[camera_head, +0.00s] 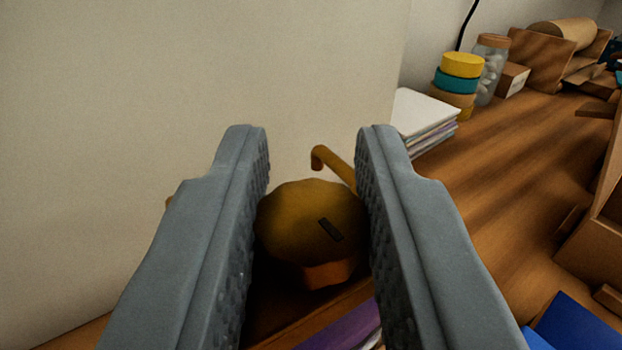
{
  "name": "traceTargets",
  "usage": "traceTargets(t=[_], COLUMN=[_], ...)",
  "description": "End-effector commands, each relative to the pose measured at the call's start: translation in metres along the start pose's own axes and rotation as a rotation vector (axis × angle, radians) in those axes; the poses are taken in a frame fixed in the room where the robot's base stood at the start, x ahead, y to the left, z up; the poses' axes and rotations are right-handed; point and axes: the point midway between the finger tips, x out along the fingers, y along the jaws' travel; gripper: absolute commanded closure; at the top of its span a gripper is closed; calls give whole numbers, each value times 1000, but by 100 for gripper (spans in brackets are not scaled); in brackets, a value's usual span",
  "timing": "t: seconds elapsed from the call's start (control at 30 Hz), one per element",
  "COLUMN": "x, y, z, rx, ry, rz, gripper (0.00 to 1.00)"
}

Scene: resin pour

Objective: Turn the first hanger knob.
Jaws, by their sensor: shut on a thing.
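The hanger knob (305,222) is a rounded brass-coloured knob with a small dark mark on its face, right of its middle. The mark slants down to the right. My gripper (312,200) has its two grey fingers on either side of the knob and is shut on it. A brass-coloured hook (330,163) shows behind the knob, partly hidden by the right finger. An orange part shows just below the knob. Whether other knobs are near cannot be told.
A pale panel (200,80) stands behind the knob at left. On the wooden table (500,165) are a stack of papers (425,120), stacked tape rolls (457,82), a jar (490,68) and a wooden holder with a roll (558,45). Blue items lie at lower right.

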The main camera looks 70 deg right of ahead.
Motion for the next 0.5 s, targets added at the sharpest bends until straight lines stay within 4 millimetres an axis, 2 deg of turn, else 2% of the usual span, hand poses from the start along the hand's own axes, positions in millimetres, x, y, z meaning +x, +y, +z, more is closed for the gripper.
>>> traceTargets(t=[0.33,0.37,0.47,0.5], x=[0,0,0,0], y=[0,0,0,0], z=[0,0,0,0], rx=[1,1,1,1], ry=[0,0,0,0], rz=[2,2,2,2], gripper=[99,74,55,55])
